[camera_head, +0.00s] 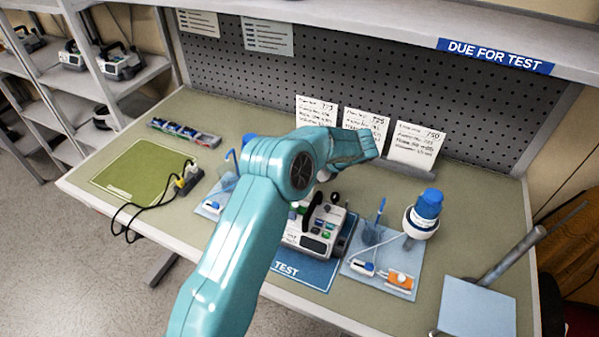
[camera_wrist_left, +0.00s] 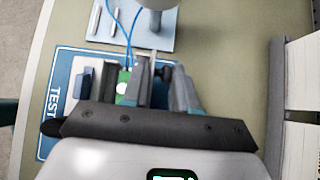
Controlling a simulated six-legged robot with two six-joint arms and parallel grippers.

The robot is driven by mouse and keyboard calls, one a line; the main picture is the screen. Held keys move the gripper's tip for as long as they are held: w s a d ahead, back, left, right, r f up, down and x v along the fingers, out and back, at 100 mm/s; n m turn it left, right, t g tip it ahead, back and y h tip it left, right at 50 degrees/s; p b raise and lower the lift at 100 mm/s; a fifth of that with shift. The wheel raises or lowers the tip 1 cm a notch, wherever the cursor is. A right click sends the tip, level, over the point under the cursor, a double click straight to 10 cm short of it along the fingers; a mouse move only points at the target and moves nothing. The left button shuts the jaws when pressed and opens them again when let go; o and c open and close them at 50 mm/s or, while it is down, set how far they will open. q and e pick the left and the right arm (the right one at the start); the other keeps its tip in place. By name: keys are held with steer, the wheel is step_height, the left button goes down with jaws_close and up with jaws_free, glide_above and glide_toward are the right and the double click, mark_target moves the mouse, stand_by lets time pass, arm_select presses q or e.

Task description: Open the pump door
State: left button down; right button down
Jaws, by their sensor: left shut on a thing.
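The pump (camera_head: 312,236) is a white and grey box with small coloured buttons, standing on the blue TEST mat (camera_head: 300,271) at the middle of the bench. My teal left arm covers its left part, and my left gripper is hidden from the head camera. In the left wrist view my left gripper (camera_wrist_left: 163,76) reaches down over the pump, its two fingers close together around a small dark part of it. A green patch (camera_wrist_left: 124,84) of the pump shows beside the fingers. I cannot tell whether the door is ajar. My right gripper is not in view.
Right of the pump lies a light blue mat (camera_head: 379,283) with a syringe-like item, an orange piece and a blue-topped container (camera_head: 426,212). Cards (camera_head: 416,146) stand behind. The green mat (camera_head: 140,165) is clear.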

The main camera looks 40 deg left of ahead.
arm_select(q)
steer(key=shift+w+a+f+m+g, duration=0.15)
steer(key=shift+w+m+g, duration=0.1)
steer(key=shift+w+g, duration=0.15)
steer(key=shift+w+a+f+m+g, duration=0.1)
steer(key=shift+w+m+g, duration=0.15)
steer(key=shift+g, duration=0.25)
steer(key=shift+h, duration=0.3)
steer(key=c, duration=1)
jaws_free()
